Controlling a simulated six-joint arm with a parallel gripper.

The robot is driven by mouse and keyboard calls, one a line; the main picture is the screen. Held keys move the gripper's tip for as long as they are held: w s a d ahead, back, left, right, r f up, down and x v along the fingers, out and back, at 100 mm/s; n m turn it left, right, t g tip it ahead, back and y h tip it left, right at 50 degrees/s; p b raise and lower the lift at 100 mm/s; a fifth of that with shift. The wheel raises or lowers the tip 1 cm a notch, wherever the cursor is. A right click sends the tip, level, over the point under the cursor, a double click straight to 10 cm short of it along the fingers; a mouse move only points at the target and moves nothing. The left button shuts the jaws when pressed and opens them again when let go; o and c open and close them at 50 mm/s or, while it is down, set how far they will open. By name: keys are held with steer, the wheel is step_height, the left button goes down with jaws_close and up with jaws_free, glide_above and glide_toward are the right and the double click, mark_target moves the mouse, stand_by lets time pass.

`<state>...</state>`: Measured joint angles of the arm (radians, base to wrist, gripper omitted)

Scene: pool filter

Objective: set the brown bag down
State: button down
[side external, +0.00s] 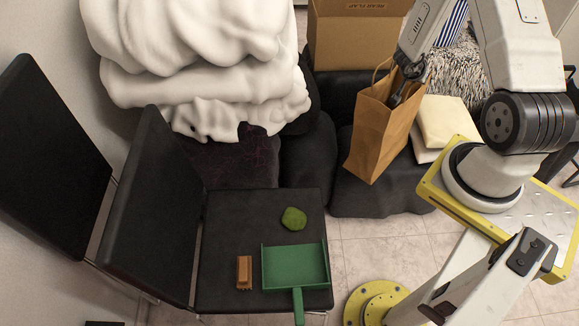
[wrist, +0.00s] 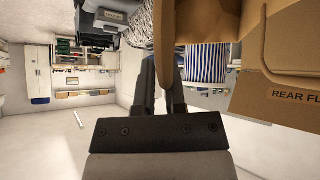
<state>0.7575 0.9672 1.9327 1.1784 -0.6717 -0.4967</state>
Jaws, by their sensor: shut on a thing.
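The brown paper bag (side external: 377,135) is upright and slightly tilted in the side view, at or just above the dark sofa seat. I cannot tell whether its bottom touches the seat. My gripper (side external: 398,92) is at the bag's top right edge, shut on the bag near its rim and handle. In the wrist view the bag's brown paper (wrist: 212,22) fills the top right, and my gripper (wrist: 165,82) reaches up to its edge. The fingertips are partly hidden by the bag.
A cardboard box (side external: 350,40) stands behind the bag, and a cream cushion (side external: 446,122) lies right of it. White bedding (side external: 200,60) is piled at left.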

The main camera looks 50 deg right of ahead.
steer(key=shift+w+f, duration=0.1)
steer(key=shift+w+d+f, duration=0.1)
steer(key=shift+f, duration=0.8)
steer(key=shift+w+d+f, duration=0.1)
steer(key=shift+f, duration=0.75)
steer(key=c, duration=0.7)
jaws_free()
steer(key=s+v, duration=0.1)
steer(key=v, duration=1.1)
steer(key=shift+w, duration=0.5)
